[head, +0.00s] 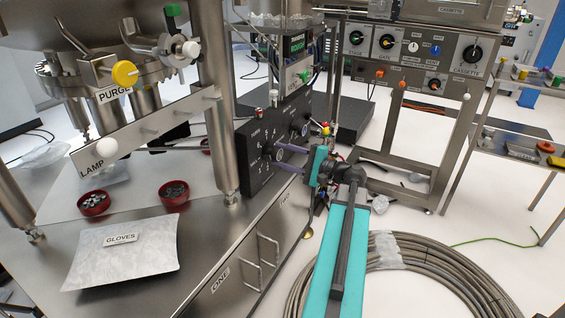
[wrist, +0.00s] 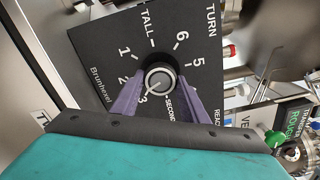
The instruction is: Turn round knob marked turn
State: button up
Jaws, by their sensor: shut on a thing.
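The round knob (wrist: 158,82) is black with a silver face, on a black panel (wrist: 105,55) marked TURN, TALL, SECOND and Brunhexel, with numbers around it. My gripper (wrist: 158,90) has purple fingers on both sides of the knob and is shut on it. A pale line on the knob's face points to the lower left, near the 3. In the head view, my gripper (head: 282,159) reaches left from my teal arm to the dark panel box (head: 255,150) on the steel bench; the knob itself is hard to make out there.
A gloves packet (head: 125,255) and two red bowls (head: 174,193) of small parts lie on the bench left of the box. Coiled hose (head: 410,250) lies on the floor at right. A steel post (head: 215,110) stands close left of the panel.

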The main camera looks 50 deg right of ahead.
jog(key=n+b, duration=0.3)
jog(key=shift+f+n, duration=0.25)
jog(key=shift+n, duration=0.15)
jog(key=n+b, duration=0.3)
jog(key=shift+n, duration=0.3)
jog(key=n+b, duration=0.3)
jog(key=shift+r+n+b, duration=0.1)
jog(key=shift+n+b, duration=0.2)
jog(key=shift+b, duration=0.1)
jog(key=shift+a+r+n+b, duration=0.1)
jog(key=shift+r+n+b, duration=0.05)
jog(key=shift+n+b, duration=0.95)
jog(key=shift+r, duration=0.1)
jog(key=o, duration=1)
jog(key=shift+s, duration=0.15)
